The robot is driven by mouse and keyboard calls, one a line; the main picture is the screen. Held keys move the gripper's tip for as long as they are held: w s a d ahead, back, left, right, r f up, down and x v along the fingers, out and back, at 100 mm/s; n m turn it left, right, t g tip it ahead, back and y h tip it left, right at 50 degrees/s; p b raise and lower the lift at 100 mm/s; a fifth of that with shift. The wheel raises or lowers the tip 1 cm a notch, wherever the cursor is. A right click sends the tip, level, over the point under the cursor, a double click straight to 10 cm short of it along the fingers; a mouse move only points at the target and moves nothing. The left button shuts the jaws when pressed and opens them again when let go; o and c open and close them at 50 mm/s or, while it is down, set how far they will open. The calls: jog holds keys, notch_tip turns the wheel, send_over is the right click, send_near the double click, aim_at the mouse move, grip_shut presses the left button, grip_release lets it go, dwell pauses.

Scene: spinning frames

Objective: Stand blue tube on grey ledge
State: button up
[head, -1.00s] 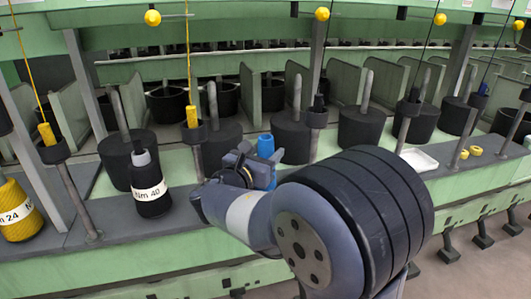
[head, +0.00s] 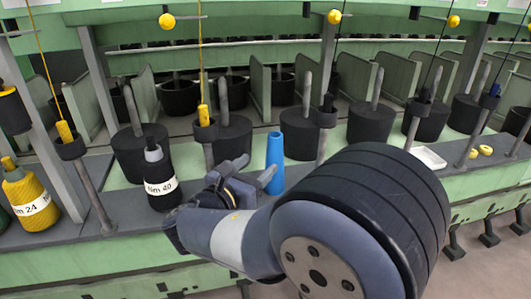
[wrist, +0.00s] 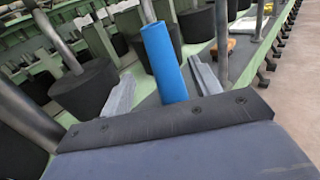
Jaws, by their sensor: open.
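The blue tube (head: 275,163) stands upright in the head view, just right of my gripper and in front of the black bobbins. In the wrist view the tube (wrist: 165,62) shows beyond and between the two open fingers (wrist: 160,72), looking tilted because the camera is rolled.
A black bobbin labelled Nm 40 (head: 160,180) and a yellow one labelled Nm 24 (head: 30,200) stand left on the ledge. Grey posts rise nearby. A white tray (head: 429,158) and small yellow rings (head: 485,151) lie to the right.

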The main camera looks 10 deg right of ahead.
jog(key=shift+v, duration=1.35)
jog(key=shift+c, duration=0.3)
